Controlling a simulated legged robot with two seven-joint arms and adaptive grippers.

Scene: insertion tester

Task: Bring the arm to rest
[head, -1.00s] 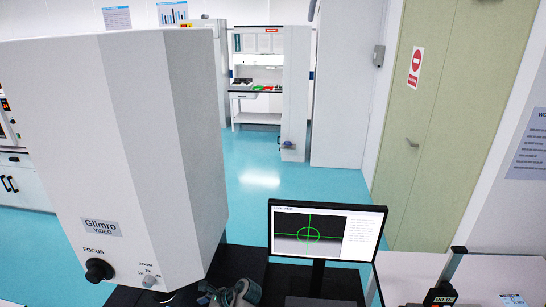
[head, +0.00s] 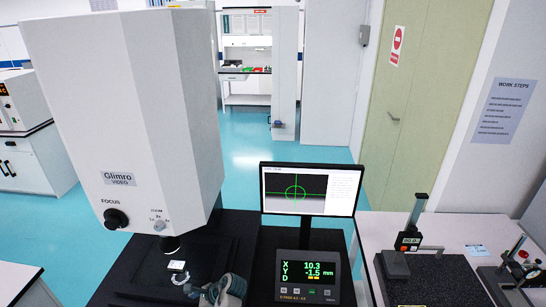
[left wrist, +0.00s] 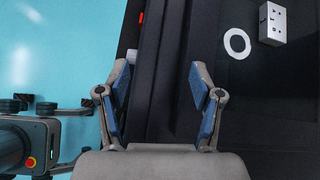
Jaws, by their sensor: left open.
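My left gripper (left wrist: 160,78) is open in the left wrist view. Its two blue-padded fingers stand apart over a black surface, with nothing between them. A white ring (left wrist: 236,42) lies flat on the black surface to the right of the fingers, clear of them. A small pale block with dark markings (left wrist: 271,22) lies beyond it. In the head view, part of my left arm's grey end (head: 226,290) shows at the bottom edge, in front of the video measuring machine (head: 125,130). Its fingers are not clear there. My right gripper is in neither current view.
A monitor (head: 307,188) with a green crosshair stands behind a readout box (head: 307,275) showing 10.3 and -1.5 mm. At right, a pale bench (head: 450,232) holds a height gauge (head: 408,241) on a dark plate. Blue floor (head: 255,135) is open behind.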

